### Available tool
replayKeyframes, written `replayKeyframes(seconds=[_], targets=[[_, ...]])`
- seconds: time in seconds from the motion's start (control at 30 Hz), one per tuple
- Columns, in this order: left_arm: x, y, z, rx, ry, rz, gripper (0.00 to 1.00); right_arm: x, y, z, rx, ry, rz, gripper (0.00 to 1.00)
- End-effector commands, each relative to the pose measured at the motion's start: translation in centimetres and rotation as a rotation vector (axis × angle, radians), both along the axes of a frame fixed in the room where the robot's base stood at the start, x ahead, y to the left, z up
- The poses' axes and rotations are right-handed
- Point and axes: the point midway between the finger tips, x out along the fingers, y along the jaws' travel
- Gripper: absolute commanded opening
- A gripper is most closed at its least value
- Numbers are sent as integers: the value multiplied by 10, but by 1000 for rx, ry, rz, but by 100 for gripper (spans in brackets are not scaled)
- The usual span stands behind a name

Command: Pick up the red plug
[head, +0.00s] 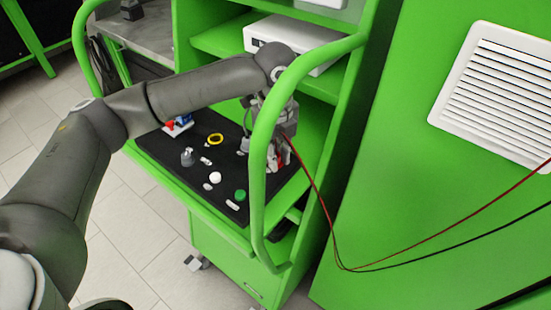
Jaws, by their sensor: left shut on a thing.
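My left gripper (279,158) reaches over the right rear of the black panel, partly behind the green rail. It is shut, with a red lead (314,190) running out from beside its fingers. The red plug at the end of this lead is mostly hidden by the gripper and the rail; it appears to be between the fingers. The red lead hangs down with a black lead (440,244), then both rise to the right. Whether the plug touches the panel cannot be told. My right gripper is not in view.
The black panel (170,150) carries a yellow ring (216,139), a white knob (215,177), a green button (240,195) and a red-and-blue part (178,125). A curved green rail (262,140) stands in front. A white box (290,42) sits on the shelf above.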

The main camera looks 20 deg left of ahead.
Motion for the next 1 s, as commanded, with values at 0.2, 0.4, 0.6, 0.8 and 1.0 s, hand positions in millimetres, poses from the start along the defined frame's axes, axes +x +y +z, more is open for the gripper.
replayKeyframes(seconds=[0.2,0.4,0.6,0.8,1.0], targets=[[0,0,0,0,0,0,2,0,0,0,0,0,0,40],[1,-1,16,-1,-4,0,2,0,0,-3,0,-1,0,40],[1,-1,56,-3,-5,1,2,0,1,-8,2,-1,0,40],[1,0,89,0,-2,1,2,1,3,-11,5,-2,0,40],[0,0,100,0,0,1,2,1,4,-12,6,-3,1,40]])
